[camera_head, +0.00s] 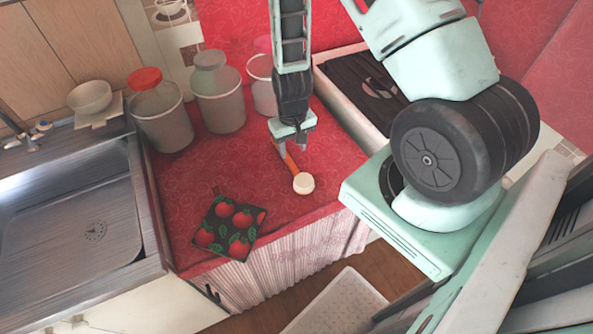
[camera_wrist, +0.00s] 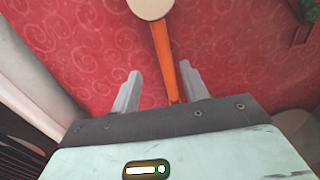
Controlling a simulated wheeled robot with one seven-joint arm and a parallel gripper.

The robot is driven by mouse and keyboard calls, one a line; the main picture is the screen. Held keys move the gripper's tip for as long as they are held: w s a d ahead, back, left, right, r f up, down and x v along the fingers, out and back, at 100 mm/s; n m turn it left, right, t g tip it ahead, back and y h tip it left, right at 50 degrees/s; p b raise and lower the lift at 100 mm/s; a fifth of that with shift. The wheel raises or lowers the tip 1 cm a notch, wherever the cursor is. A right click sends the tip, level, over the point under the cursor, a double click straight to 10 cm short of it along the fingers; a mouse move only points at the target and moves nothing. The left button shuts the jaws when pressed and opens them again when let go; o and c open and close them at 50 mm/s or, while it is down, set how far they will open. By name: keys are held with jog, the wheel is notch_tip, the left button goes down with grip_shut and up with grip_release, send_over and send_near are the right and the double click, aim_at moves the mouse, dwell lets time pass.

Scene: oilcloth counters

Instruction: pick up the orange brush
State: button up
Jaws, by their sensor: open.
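The orange brush lies on the red oilcloth counter (camera_head: 335,175). Its orange handle (camera_head: 291,162) points back toward my gripper, and its round cream head (camera_head: 303,183) is nearer the counter's front edge. My gripper (camera_head: 292,147) is over the handle's far end, pointing down. In the wrist view the brush's handle (camera_wrist: 164,62) runs between the two spread fingers (camera_wrist: 158,88), closer to the right one. The head (camera_wrist: 150,8) is cut off by the top edge. The gripper is open and holds nothing. I cannot tell its exact height above the handle.
Several lidded jars stand at the back: one red-lidded (camera_head: 163,125), one grey-green-lidded (camera_head: 220,100). A strawberry-patterned mat (camera_head: 228,222) lies at the front left. A metal sink (camera_head: 70,225) is at left. A dark-topped tray or hob (camera_head: 365,88) is behind right.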

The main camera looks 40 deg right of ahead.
aim_at(291, 162)
jog(key=shift+a+f+p, duration=0.2)
jog(key=shift+f+p, duration=0.25)
jog(key=shift+f, duration=0.6)
jog(key=shift+a+f+p, duration=0.2)
jog(key=shift+f+p, duration=0.2)
jog(key=shift+f, duration=1.45)
grip_shut()
